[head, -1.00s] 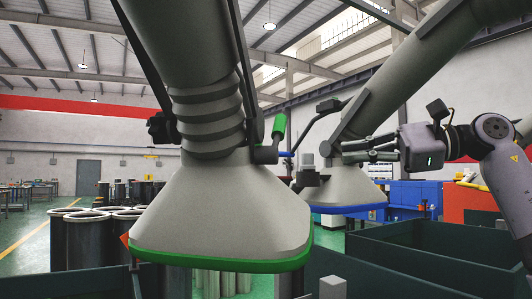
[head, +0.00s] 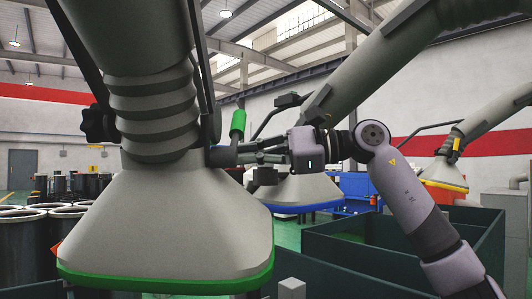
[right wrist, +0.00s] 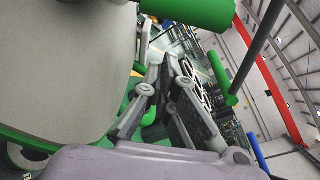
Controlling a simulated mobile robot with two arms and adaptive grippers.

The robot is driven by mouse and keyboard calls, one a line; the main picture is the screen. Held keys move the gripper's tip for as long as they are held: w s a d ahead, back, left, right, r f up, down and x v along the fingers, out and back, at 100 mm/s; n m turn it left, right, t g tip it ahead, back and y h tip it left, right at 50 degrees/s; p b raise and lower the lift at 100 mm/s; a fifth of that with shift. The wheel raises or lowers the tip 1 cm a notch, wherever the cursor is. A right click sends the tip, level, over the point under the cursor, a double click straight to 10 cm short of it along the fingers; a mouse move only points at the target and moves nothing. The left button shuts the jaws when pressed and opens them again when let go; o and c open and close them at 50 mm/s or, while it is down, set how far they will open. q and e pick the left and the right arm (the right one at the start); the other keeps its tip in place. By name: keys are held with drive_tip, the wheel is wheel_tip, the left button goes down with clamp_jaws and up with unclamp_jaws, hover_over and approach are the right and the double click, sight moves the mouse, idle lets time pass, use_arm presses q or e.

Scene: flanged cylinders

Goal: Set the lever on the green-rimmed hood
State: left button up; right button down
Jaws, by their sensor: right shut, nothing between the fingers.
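The green-rimmed hood (head: 165,225) hangs large at the left of the head view, its pale wall also filling the left of the right wrist view (right wrist: 70,60). Its lever has a green grip (head: 238,124), pointing up and tilted slightly right, on a dark block at the hood's right side. My right gripper (head: 243,154) is shut and empty, its fingertips beside the lever's base, below the grip; contact cannot be told. In the right wrist view the fingers (right wrist: 163,100) lie between the hood and two green cylinders (right wrist: 195,12); which is the grip is unclear. My left gripper is not in view.
A blue-rimmed hood (head: 300,192) hangs just behind my right gripper, and a yellow-rimmed hood (head: 445,174) farther right. Dark green bin walls (head: 400,262) stand below my right arm. Dark flanged cylinders (head: 25,240) stand at the left.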

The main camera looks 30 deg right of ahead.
sight(231, 135)
drive_tip(key=shift+s+r, duration=1)
drive_tip(key=shift+s, duration=0.05)
drive_tip(key=shift+s+r+p, duration=0.1)
drive_tip(key=shift+s+p, duration=0.15)
drive_tip(key=shift+p, duration=0.05)
drive_tip(key=shift+w+a, duration=0.15)
drive_tip(key=shift+w, duration=0.15)
drive_tip(key=shift+s+r, duration=0.1)
drive_tip(key=shift+s, duration=0.15)
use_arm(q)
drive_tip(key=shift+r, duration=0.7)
use_arm(e)
drive_tip(key=shift+r+n, duration=0.1)
drive_tip(key=shift+n, duration=0.3)
